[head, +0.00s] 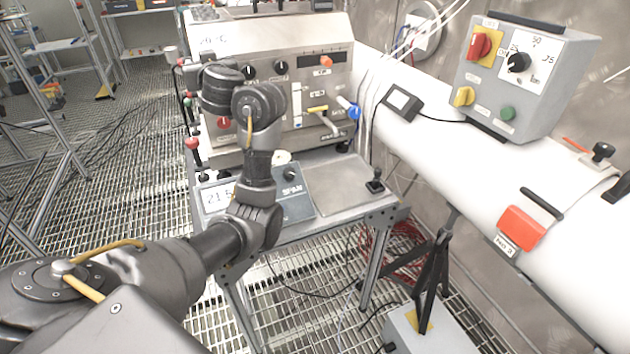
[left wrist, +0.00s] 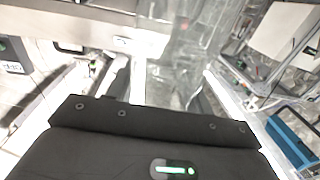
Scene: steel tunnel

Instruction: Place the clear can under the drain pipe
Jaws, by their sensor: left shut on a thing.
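My left arm reaches from the lower left of the head view to the left front of the steel machine (head: 290,80). Its wrist hides the gripper's fingers there. In the left wrist view the dark body of my left gripper (left wrist: 165,84) fills the bottom. The gripper is shut on the clear can (left wrist: 176,72), which is see-through and hard to tell from the background. A small pale cylinder (head: 171,54) shows at the machine's left edge; I cannot tell whether it is the can. I cannot make out the drain pipe for certain. My right gripper is not in view.
Red-knobbed levers (head: 191,143) stick out at the machine's left side. A blue-grey panel box (head: 290,190) sits on the bench below my wrist. A thick white pipe (head: 470,165) runs along the right wall. The grated floor (head: 120,190) on the left is mostly open.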

